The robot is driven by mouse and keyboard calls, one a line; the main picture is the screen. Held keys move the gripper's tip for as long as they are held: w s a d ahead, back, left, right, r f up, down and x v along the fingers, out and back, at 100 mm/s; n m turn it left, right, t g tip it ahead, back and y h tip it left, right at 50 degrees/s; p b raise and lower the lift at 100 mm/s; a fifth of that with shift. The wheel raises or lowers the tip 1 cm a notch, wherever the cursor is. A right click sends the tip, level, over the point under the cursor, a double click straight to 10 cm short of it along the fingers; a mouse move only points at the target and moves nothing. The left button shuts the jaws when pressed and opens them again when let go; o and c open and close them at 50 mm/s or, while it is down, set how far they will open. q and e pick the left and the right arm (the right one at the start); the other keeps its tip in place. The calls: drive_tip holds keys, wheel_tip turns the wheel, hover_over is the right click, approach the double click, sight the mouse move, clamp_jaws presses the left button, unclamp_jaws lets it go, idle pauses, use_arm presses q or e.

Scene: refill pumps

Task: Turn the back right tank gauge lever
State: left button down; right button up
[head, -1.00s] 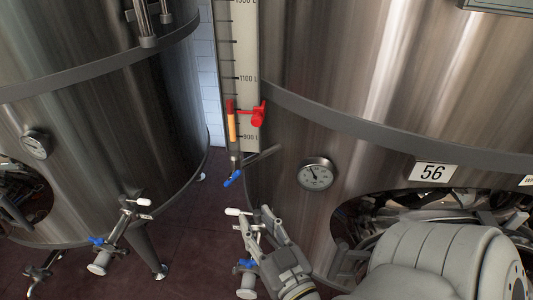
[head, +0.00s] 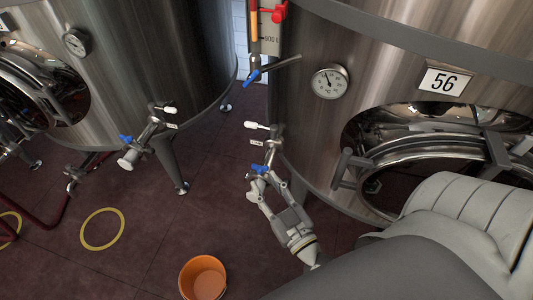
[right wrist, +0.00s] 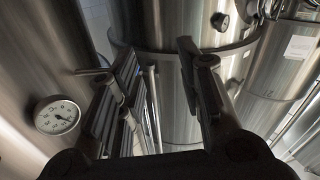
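The tank gauge (head: 266,42) is a scaled strip with an orange column at the top of the head view, on the tank with the 56 plate. A blue lever (head: 251,77) sits at its foot, and a red lever (head: 278,12) sits higher beside the strip. My right gripper (head: 265,183) is open and empty below the gauge, apart from both levers. In the head view it overlaps a low outlet valve with a blue handle (head: 258,169); I cannot tell the distance. In the right wrist view the open fingers (right wrist: 152,85) frame a tank. My left gripper is out of view.
A round dial (head: 330,82) is on the near tank, above its open hatch (head: 440,160). Another tank (head: 120,75) with an outlet valve (head: 143,138) stands at left. An orange bucket (head: 203,278) is on the floor.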

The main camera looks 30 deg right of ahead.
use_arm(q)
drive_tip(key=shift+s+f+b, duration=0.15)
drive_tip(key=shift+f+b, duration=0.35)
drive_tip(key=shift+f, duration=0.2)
use_arm(e)
wheel_tip(320, 180, down, 6)
drive_tip(key=n+y, duration=0.1)
drive_tip(key=shift+a+g, duration=0.3)
drive_tip(key=shift+a, duration=0.05)
drive_tip(key=shift+w, duration=0.15)
